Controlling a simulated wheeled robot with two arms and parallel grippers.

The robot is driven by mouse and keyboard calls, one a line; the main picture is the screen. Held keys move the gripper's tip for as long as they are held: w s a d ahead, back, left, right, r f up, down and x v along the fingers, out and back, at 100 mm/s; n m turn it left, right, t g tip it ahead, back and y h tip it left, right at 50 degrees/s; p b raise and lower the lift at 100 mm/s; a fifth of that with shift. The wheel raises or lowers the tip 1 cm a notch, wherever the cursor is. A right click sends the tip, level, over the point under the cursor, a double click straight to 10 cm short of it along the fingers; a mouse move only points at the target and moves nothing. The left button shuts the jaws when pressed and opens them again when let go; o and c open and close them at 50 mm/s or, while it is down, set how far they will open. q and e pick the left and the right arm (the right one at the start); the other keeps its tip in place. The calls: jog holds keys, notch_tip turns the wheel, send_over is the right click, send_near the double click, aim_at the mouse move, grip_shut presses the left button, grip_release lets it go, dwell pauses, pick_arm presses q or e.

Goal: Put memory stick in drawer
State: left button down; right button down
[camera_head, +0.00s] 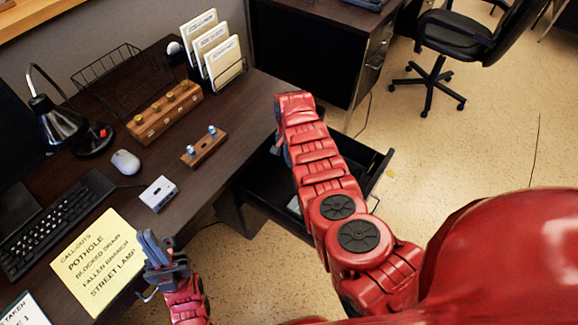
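I cannot make out a memory stick for certain. The black drawer (372,172) under the desk is pulled open, and my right arm reaches across above it, hiding much of its inside. A small pale patch shows in the drawer beside the arm, too hidden to name. My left gripper (160,252) is at the front edge of the desk, beside the yellow note. Its grey fingers point up, and I cannot tell whether they are apart or hold anything. My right gripper is hidden beyond the end of the red arm.
On the desk (118,182) are a cassette-like grey box (158,193), a small wooden stand (204,149) with two blue-topped pieces, a wooden block (165,112) with yellow knobs, a mouse (125,162), keyboard (50,225), lamp (62,125) and yellow note (95,262). An office chair (455,40) stands behind.

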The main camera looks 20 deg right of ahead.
notch_tip(320, 180, down, 4)
jog(key=b, duration=0.2)
jog(key=shift+f+b, duration=0.25)
jog(key=shift+b, duration=0.1)
jog(key=shift+r, duration=0.15)
jog(key=shift+f, duration=0.2)
jog(key=c, duration=0.9)
grip_release()
jog(key=shift+c, duration=0.2)
jog(key=shift+r, duration=0.15)
